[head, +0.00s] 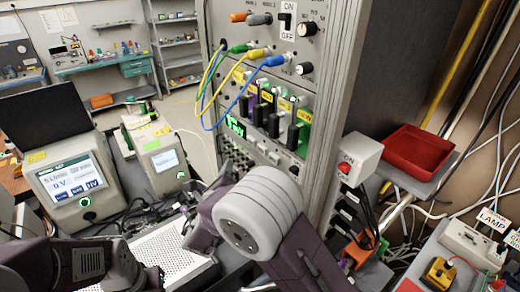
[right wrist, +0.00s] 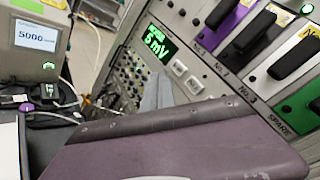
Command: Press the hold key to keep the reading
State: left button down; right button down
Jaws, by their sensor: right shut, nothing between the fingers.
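A green-lit meter display (right wrist: 158,43) reading about 5 mV is on the rack panel in the right wrist view. Its glow also shows in the head view (head: 235,125). Two small pale keys (right wrist: 186,76) sit just right of and below the display; their labels are too small to read, so I cannot tell which is the hold key. My right gripper (right wrist: 157,92) is shut and empty, its grey fingers pointing toward the panel below the display and left of the keys. I cannot tell whether it touches. In the head view my right wrist hides much of it. My left gripper's fingers do not show.
Black handles (right wrist: 234,55) marked No.1 to SPARE line the panel on the right. Coloured cables (head: 215,85) hang above them. A boxed instrument (head: 70,180) and a smaller meter (head: 160,158) stand at left. A red tray (head: 412,153) and ON switch box (head: 358,158) are at right.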

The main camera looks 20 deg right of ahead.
aim_at(259, 149)
jog(key=w+d+b, duration=0.1)
jog(key=w+d, duration=0.2)
jog(key=d, duration=0.5)
jog(key=shift+w+d+b, duration=0.15)
jog(key=shift+w+b, duration=0.05)
jog(key=shift+b, duration=0.1)
jog(key=shift+d, duration=0.15)
dwell(1.8)
jog(key=shift+w+d, duration=0.15)
jog(key=shift+d, duration=0.1)
jog(key=shift+w+d+b, duration=0.3)
jog(key=shift+d+b, duration=0.1)
jog(key=shift+d, duration=0.4)
dwell(0.9)
dwell(0.3)
jog(key=shift+s+a, duration=0.25)
jog(key=shift+a, duration=0.35)
jog(key=shift+s+a, duration=0.25)
jog(key=shift+a, duration=0.3)
